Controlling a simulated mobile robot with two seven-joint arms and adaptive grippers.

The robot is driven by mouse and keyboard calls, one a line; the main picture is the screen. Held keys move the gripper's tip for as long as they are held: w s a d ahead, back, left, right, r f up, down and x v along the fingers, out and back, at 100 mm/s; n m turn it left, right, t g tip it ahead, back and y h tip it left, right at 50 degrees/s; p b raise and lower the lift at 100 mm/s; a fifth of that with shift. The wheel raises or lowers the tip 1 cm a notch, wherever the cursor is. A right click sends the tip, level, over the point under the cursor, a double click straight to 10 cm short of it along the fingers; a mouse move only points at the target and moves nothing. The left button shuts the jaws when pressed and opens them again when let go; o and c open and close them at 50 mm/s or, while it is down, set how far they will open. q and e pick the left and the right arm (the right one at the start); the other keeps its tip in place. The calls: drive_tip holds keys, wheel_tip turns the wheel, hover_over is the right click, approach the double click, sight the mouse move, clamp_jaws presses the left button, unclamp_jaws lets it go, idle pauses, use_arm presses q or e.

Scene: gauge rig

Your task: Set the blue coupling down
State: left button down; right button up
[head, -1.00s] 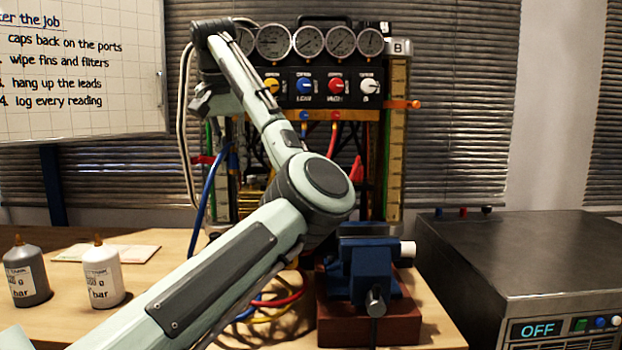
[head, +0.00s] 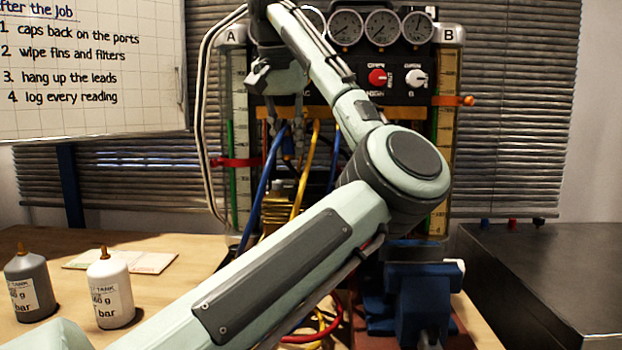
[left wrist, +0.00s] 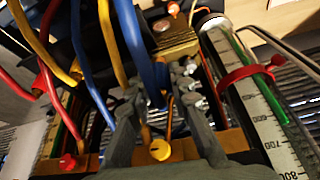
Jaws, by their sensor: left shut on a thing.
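The blue coupling (left wrist: 159,75) is between the fingertips of my left gripper (left wrist: 160,92) in the left wrist view, on the end of a blue hose (left wrist: 130,40). The fingers are shut on it and partly hide it. In the head view my left gripper (head: 288,135) points down in front of the gauge rig (head: 447,160), below its black panel, with the blue hose (head: 262,190) hanging from it. My right gripper is not in view.
Yellow (head: 305,175) and other hoses hang close beside the gripper. A red clamp (head: 237,162) holds the left scale tube. A blue vise (head: 420,290) stands at the front right.

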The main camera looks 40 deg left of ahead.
sight(308, 191)
use_arm(q)
drive_tip(key=d+f, duration=0.1)
drive_tip(key=w+d+f, duration=0.1)
drive_tip(key=d, duration=0.1)
drive_tip(key=shift+w+d, duration=0.1)
wheel_tip(308, 191, down, 4)
drive_tip(key=shift+f, duration=0.15)
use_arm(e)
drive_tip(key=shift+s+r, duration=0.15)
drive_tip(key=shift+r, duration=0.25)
use_arm(q)
drive_tip(key=c, duration=1.4)
unclamp_jaws()
drive_tip(key=shift+f, duration=0.1)
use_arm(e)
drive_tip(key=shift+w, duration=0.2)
